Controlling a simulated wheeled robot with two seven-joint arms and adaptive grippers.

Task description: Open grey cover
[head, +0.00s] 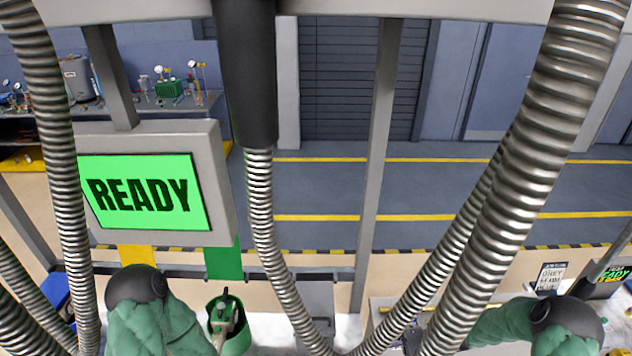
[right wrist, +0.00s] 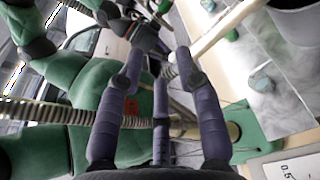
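I cannot pick out the grey cover with certainty. A flat grey panel (head: 316,302) stands low in the middle of the head view, partly behind a metal hose. My right gripper (right wrist: 158,58) fills the middle of the right wrist view, its dark fingers spread, with nothing seen held between them. In the head view the right arm comes in from the lower right, and its fingers are not clear behind the hoses. My left arm shows at the lower left of the head view; its gripper is not clearly visible there.
Thick ribbed metal hoses (head: 259,190) hang across the head view. A screen (head: 145,195) reads READY on green. A green container (head: 236,343) with a tool in it stands at the lower left. A green pad (right wrist: 258,128) lies beside my right fingers.

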